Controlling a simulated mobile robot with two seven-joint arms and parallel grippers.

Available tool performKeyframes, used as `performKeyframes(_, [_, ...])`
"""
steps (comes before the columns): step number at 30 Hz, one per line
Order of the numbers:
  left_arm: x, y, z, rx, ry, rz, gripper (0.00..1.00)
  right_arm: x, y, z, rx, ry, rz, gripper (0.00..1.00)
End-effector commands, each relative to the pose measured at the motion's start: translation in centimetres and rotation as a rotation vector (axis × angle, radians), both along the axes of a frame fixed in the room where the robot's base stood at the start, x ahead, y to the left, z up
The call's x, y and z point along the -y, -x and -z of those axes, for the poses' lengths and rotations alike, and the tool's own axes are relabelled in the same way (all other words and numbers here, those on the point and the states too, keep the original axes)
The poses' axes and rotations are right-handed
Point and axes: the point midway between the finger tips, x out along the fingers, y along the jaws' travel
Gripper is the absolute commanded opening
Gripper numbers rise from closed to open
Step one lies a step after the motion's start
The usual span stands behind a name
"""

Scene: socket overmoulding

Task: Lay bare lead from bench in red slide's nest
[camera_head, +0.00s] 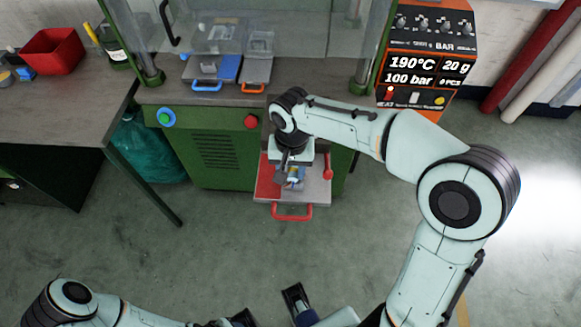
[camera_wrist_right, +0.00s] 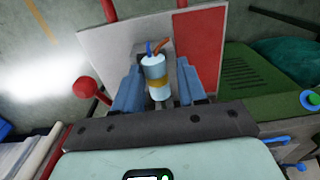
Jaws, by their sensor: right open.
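The red slide is a grey plate (camera_head: 318,188) with a red panel (camera_head: 266,180) and a red front handle (camera_head: 291,213), pulled out in front of the green machine. My right gripper (camera_head: 292,180) is over it, pointing down. In the right wrist view, my right gripper (camera_wrist_right: 157,88) is open, with blue fingers either side of a pale cylinder with a tan band, apparently the bare lead (camera_wrist_right: 155,72). Blue and brown wire ends stick out of it. Narrow gaps seem to show beside it. The nest is hidden beneath.
A red ball-topped lever (camera_head: 328,173) stands at the slide's right side. Blue-handled and orange-handled trays (camera_head: 213,70) lie on the machine top behind my arm. A bench (camera_head: 60,115) with a red bin (camera_head: 52,51) is at left. The floor in front is clear.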

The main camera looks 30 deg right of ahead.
Motion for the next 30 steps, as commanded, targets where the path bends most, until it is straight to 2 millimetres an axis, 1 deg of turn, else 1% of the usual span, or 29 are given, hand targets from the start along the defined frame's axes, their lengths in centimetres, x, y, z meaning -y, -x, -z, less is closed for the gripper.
performKeyframes(1, [0.0,0.0,0.0,0.000,0.000,0.000,0.43,0.7,0.5,0.7,-0.026,0.014,0.008,0.56])
performKeyframes(6, [0.0,0.0,0.1,0.000,0.000,0.000,0.43,0.8,0.5,0.7,-0.028,0.016,0.008,0.56])
performKeyframes(8, [0.0,0.0,0.0,-0.001,0.000,0.000,0.43,0.8,0.5,0.6,-0.028,0.016,0.008,0.56])
performKeyframes(11, [0.0,0.0,-0.1,-0.002,0.001,0.001,0.43,0.8,0.5,0.0,-0.025,0.016,0.008,0.56])
performKeyframes(14, [0.0,0.1,-0.4,-0.005,0.001,0.002,0.43,0.6,0.4,-1.6,-0.019,0.014,0.008,0.56])
performKeyframes(24, [0.0,0.5,-1.7,-0.024,0.004,0.006,0.43,0.0,0.1,-9.6,-0.005,0.005,0.003,0.56])
performKeyframes(27, [0.0,0.6,-2.0,-0.028,0.004,0.006,0.43,-0.1,0.1,-11.3,-0.003,0.004,0.002,0.56])
performKeyframes(30, [0.0,0.5,-2.2,-0.026,0.004,0.006,0.43,-0.1,0.1,-12.5,-0.001,0.004,0.001,0.56])
